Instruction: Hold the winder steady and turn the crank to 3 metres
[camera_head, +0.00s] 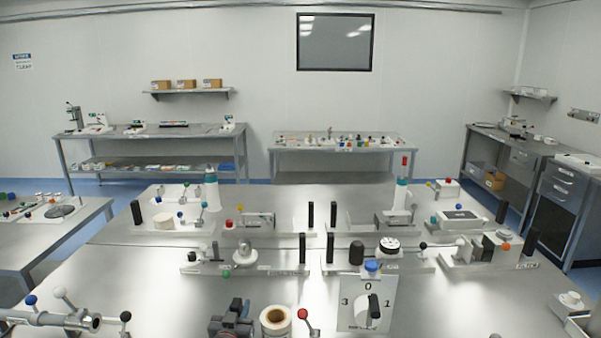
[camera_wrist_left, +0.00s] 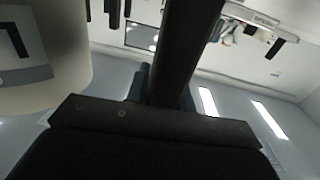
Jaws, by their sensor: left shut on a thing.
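The winder appears at the bottom middle of the head view as a white roll with a brown core (camera_head: 275,321). A crank lever with a red ball knob (camera_head: 303,314) stands just right of it. My left gripper (camera_head: 231,319) is a dark shape immediately left of the roll at the bottom edge. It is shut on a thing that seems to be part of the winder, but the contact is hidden. In the left wrist view a dark bar (camera_wrist_left: 186,50) fills the middle and the grasp itself cannot be made out. My right gripper does not show.
Several small fixtures with black posts fill the table behind. A metal tube with knobbed levers (camera_head: 60,319) lies at the left. Bare steel shows left of the gripper.

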